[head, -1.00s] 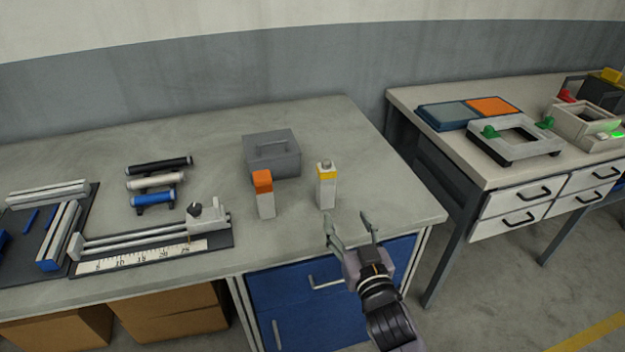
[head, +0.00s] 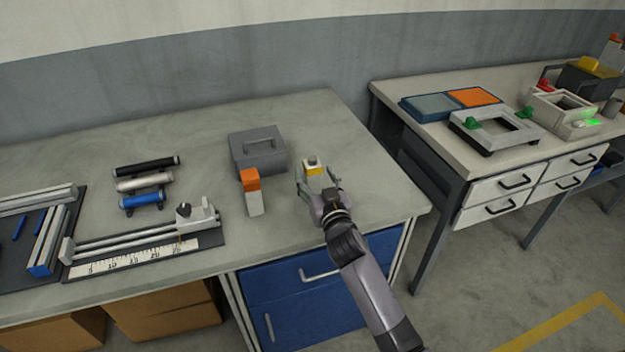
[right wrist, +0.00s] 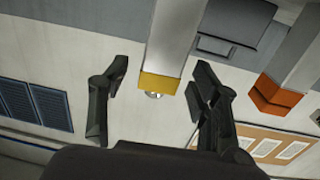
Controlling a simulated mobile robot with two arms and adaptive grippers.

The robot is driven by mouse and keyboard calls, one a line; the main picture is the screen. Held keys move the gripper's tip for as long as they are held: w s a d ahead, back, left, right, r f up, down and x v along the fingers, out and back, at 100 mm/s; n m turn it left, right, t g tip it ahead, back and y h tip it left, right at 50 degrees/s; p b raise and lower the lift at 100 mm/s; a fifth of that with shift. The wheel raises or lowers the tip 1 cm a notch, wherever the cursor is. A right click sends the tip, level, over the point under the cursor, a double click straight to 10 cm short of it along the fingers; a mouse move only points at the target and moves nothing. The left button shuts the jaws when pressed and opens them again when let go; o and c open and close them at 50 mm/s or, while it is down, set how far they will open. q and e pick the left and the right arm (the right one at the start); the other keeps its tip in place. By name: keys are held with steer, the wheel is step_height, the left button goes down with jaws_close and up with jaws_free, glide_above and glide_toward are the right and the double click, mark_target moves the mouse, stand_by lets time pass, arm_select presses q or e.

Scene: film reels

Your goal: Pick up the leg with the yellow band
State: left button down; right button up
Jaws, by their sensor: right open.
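The leg with the yellow band (head: 313,169) is a pale block standing upright on the workbench, with a small metal stud on top. My right gripper (head: 319,181) is open at it, with one finger on each side; its lower part is hidden behind the gripper. In the right wrist view, the leg (right wrist: 172,35) comes between the open fingertips (right wrist: 160,76), with visible gaps on both sides. A similar leg with an orange band (head: 252,190) stands to the left, clear of the gripper. My left gripper is not in view.
A grey box with a handle (head: 258,152) stands behind the legs. A measuring fixture with a ruler (head: 140,257) and several dark, white and blue handles (head: 146,165) lie left. A second bench (head: 395,90) with fixtures stands right, across a gap.

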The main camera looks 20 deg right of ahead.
steer(key=w, duration=0.3)
steer(key=shift+w, duration=0.15)
steer(key=shift+c, duration=0.4)
jaws_close()
